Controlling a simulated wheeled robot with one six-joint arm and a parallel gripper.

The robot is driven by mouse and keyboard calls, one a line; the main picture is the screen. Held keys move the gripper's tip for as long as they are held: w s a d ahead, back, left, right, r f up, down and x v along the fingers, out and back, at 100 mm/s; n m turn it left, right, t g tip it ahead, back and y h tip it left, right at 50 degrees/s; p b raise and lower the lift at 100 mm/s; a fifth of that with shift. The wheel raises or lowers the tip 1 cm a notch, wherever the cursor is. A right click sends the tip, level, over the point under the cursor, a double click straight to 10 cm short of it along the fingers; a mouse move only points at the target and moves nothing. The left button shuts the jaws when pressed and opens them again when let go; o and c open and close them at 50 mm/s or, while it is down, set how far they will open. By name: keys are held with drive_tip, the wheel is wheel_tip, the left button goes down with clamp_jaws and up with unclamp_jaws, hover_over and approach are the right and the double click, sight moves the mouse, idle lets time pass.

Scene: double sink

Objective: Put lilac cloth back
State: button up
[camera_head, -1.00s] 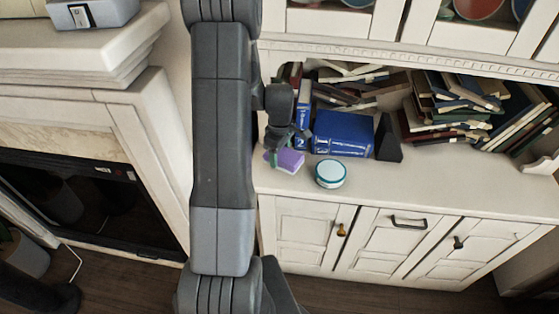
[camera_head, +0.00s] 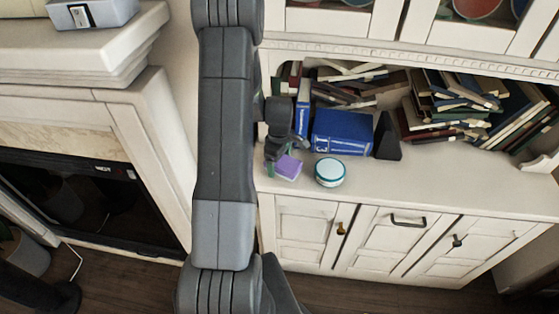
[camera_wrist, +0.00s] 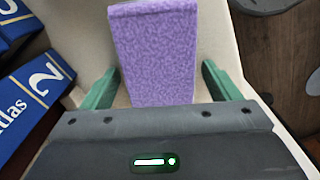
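The lilac cloth (camera_head: 288,168) is a small folded purple block on the cream cabinet top, left of a round teal and white tin (camera_head: 330,172). In the wrist view the cloth (camera_wrist: 158,52) stands between the two green fingers, with a gap on each side. My gripper (camera_wrist: 160,88) is open around its near end and is not clamped on it. In the head view my gripper (camera_head: 272,164) is at the cloth's left side, partly hidden by my arm.
Blue books (camera_head: 342,132) stand just behind the cloth and show at the left in the wrist view. A black wedge (camera_head: 388,138) and heaped books (camera_head: 455,105) lie further right. The cabinet top (camera_head: 430,185) is clear right of the tin.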

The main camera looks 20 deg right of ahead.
wheel_tip(320, 180, up, 12)
drive_tip(key=b, duration=0.1)
idle(0.6)
wheel_tip(320, 180, down, 12)
drive_tip(key=shift+r+p, duration=0.15)
drive_tip(key=shift+p, duration=0.55)
drive_tip(key=shift+r, duration=0.7)
drive_tip(key=shift+f, duration=0.1)
